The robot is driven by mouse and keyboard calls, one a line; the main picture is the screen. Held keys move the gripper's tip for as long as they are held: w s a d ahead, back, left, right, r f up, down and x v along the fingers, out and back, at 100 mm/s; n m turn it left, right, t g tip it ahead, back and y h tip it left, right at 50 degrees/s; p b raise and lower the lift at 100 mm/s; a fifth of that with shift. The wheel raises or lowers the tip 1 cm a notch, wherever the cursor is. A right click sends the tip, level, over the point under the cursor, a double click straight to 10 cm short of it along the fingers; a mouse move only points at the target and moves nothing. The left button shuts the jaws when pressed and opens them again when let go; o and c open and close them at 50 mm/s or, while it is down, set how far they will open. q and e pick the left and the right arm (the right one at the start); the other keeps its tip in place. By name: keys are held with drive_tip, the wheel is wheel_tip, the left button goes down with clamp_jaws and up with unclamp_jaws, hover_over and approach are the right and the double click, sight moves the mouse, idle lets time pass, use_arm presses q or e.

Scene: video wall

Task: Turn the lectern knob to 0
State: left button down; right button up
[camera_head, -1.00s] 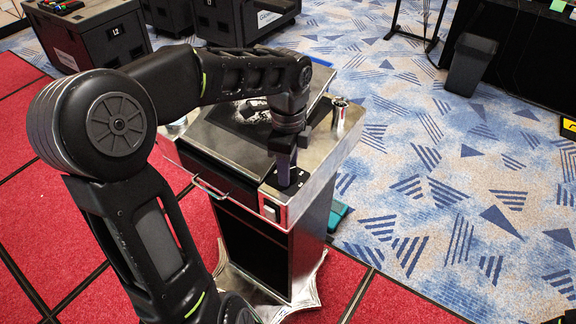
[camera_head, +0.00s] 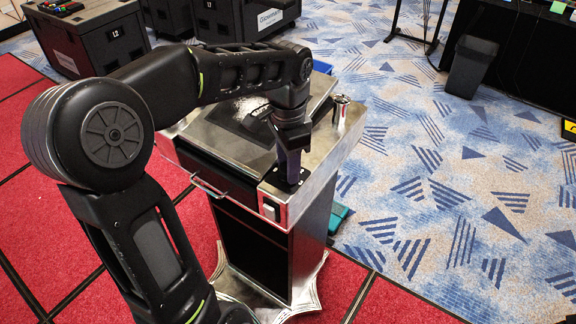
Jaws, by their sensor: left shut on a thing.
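The metal lectern (camera_head: 318,190) stands in the middle of the view, with a sloped top and a small dark control panel at its near right corner. My left gripper (camera_head: 293,178) points down over that panel and is shut on the lectern knob, which its fingers hide almost wholly. The knob's pointer and any scale marks cannot be read from here. My right gripper is not in view.
A metal cup (camera_head: 341,108) stands on the lectern's right rim. A pull handle (camera_head: 208,186) sticks out at its front. Black cases (camera_head: 95,40) stand at the back left, a bin (camera_head: 470,66) at the back right. Patterned carpet to the right is mostly clear.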

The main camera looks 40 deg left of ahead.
use_arm(q)
drive_tip(key=n+b, duration=0.1)
drive_tip(key=n, duration=0.3)
drive_tip(key=shift+n, duration=0.4)
drive_tip(key=n, duration=0.3)
drive_tip(key=shift+n+b, duration=0.3)
drive_tip(key=n, duration=0.3)
drive_tip(key=shift+n, duration=0.3)
drive_tip(key=shift+n+b, duration=0.45)
drive_tip(key=shift+n, duration=1.35)
drive_tip(key=c, duration=0.9)
unclamp_jaws()
drive_tip(key=shift+o, duration=0.2)
